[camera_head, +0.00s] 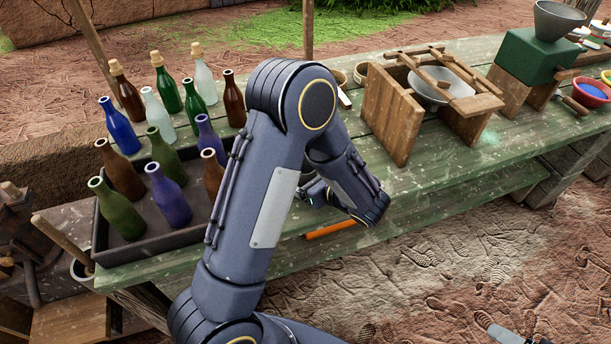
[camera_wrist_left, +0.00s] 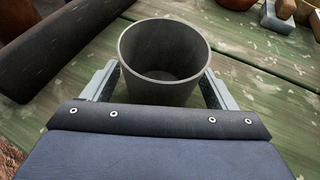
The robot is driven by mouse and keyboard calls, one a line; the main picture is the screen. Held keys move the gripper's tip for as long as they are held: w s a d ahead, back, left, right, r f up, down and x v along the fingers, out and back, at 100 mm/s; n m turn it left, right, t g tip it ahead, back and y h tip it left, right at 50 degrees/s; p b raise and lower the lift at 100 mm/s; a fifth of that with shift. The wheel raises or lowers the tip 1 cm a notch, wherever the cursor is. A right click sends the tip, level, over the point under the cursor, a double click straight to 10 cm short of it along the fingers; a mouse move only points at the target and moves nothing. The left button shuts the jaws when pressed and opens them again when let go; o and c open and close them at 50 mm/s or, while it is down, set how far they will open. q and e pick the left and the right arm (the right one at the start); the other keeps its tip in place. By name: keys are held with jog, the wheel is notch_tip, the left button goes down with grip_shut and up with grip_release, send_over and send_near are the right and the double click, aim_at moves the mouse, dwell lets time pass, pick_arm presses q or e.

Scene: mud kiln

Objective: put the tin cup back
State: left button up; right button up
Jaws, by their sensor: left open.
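The grey tin cup (camera_wrist_left: 163,88) stands upright on the green wooden table (camera_wrist_left: 262,105) in the left wrist view, and its inside looks empty. My left gripper (camera_wrist_left: 160,74) is open, with one finger on each side of the cup. I cannot tell whether the fingers touch it. In the head view my left arm hides the cup and most of that gripper. A grey tip (camera_head: 502,334) at the bottom edge of the head view may be part of my right gripper; its jaws cannot be read.
Several glass bottles stand in and behind a dark tray (camera_head: 160,240) on the left. A wooden stand (camera_head: 392,112) with a metal bowl (camera_head: 436,84) and a green box with a funnel (camera_head: 536,58) are farther right. An orange stick (camera_head: 330,230) lies near the front edge.

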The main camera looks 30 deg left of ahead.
pick_arm(q)
jog(key=v, duration=1.1)
jog(key=shift+d+r+b, duration=0.1)
jog(key=shift+r+b, duration=0.15)
jog(key=shift+b, duration=0.1)
jog(key=shift+s+d+r, duration=0.15)
jog(key=shift+s, duration=0.05)
jog(key=s+a+n+g+h, duration=0.1)
jog(key=s+a+r+n+g+h, duration=0.1)
jog(key=s+a+n, duration=0.1)
jog(key=s+a+n+g, duration=0.1)
jog(key=a, duration=0.1)
jog(key=shift+s+r+n+h, duration=0.3)
jog(key=shift+s+h, duration=0.1)
jog(key=s+a+r+n+g+h, duration=0.2)
jog(key=s+n+h, duration=0.7)
jog(key=s+n, duration=0.15)
jog(key=s+d+r+n+t+h, duration=0.3)
jog(key=d+n+t+h, duration=0.1)
jog(key=n, duration=0.4)
jog(key=shift+s+r+t+h, duration=0.2)
jog(key=shift+r+t+h, duration=0.25)
jog(key=shift+t, duration=0.75)
notch_tip(320, 180, up, 4)
jog(key=p, duration=0.4)
